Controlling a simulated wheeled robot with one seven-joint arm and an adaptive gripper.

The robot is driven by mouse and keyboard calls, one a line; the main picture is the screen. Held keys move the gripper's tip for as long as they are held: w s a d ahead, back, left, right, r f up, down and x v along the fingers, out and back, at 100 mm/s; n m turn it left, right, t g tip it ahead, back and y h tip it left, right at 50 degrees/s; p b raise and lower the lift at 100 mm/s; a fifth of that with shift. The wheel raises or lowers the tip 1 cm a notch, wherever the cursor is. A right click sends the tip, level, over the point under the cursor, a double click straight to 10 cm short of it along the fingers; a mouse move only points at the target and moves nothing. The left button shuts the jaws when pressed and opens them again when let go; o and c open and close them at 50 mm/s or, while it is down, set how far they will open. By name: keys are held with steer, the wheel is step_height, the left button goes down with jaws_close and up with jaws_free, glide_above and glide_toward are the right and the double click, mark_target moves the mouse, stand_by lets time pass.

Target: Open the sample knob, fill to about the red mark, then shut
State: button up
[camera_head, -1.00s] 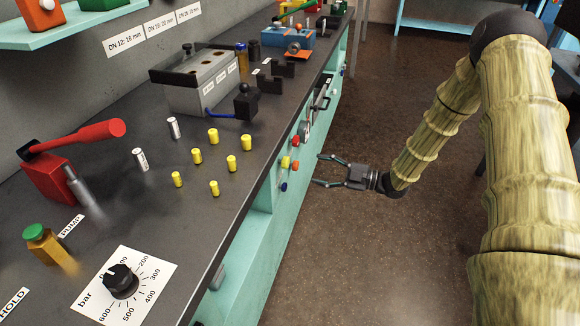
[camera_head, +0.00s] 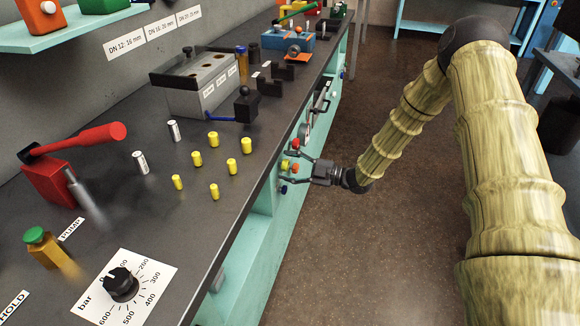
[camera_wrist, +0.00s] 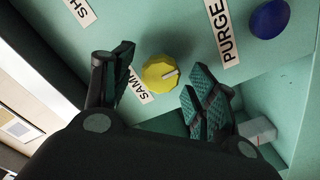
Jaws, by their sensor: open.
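The sample knob (camera_wrist: 160,73) is yellow and faceted, with a pale pointer line, on the teal panel beside a partly hidden label reading "SAM". The pointer points to the right in the wrist view. My gripper (camera_wrist: 158,78) is open, with one finger on each side of the knob; I cannot tell whether either finger touches it. In the head view my gripper (camera_head: 289,168) is at the bench's front panel, and the small yellow knob (camera_head: 285,165) shows between the fingers. I cannot make out a red mark or a fill vessel in either view.
A blue knob (camera_wrist: 270,19) sits by the "PURGE" label (camera_wrist: 231,32). A red knob (camera_head: 296,142) is just above my gripper on the panel. The floor to the right is clear.

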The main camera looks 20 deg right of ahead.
steer(key=c, duration=1)
steer(key=shift+c, duration=0.2)
steer(key=shift+m, duration=0.3)
steer(key=m+p, duration=0.1)
steer(key=m, duration=0.2)
steer(key=shift+r, duration=0.1)
steer(key=shift+w+m+p, duration=0.1)
steer(key=shift+m+p, duration=0.45)
steer(key=shift+m, duration=1.25)
steer(key=o, duration=1)
